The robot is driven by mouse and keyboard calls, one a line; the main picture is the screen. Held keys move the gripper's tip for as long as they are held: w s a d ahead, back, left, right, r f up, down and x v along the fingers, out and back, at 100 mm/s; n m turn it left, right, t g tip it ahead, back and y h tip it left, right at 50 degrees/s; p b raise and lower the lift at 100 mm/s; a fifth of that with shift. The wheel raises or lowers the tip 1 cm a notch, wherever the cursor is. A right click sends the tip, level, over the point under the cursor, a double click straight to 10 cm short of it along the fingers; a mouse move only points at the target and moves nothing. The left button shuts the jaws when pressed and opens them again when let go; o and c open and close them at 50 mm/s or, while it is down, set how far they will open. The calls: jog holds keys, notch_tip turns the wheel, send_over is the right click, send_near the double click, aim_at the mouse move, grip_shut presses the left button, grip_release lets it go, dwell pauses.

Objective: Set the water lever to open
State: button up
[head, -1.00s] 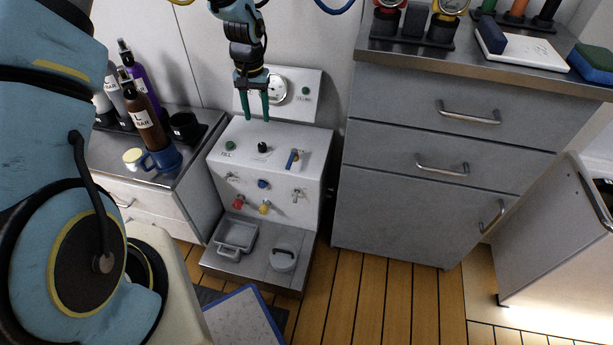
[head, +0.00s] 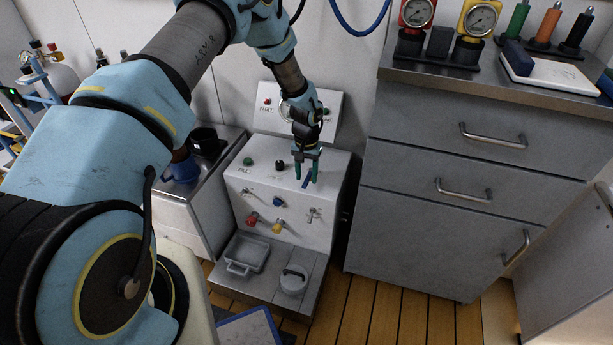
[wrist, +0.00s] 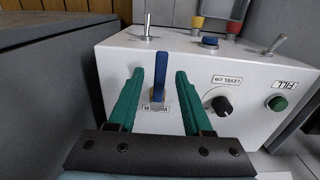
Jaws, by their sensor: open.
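The white fill panel (head: 262,180) stands against the wall in the head view. Its water lever is a blue handle on a brass-coloured base, clearest in the wrist view (wrist: 161,68). The lever points away from my gripper there, and a partly hidden label lies at its base. My gripper (head: 306,179) is over the right part of the panel top, with green fingers open. In the wrist view (wrist: 160,73) the lever shows between the two fingers, with a gap on each side. I cannot tell the height of the fingertips over it. In the head view my gripper partly covers the lever.
A black level knob (wrist: 221,105) and a green fill button (wrist: 277,103) sit beside the lever. Red (head: 252,219) and yellow (head: 277,227) taps and small metal toggles are on the front. A grey drawer cabinet (head: 440,190) stands close on the right.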

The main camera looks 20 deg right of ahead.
jog(key=shift+f, duration=0.4)
jog(key=shift+c, duration=0.2)
grip_shut()
dwell(1.0)
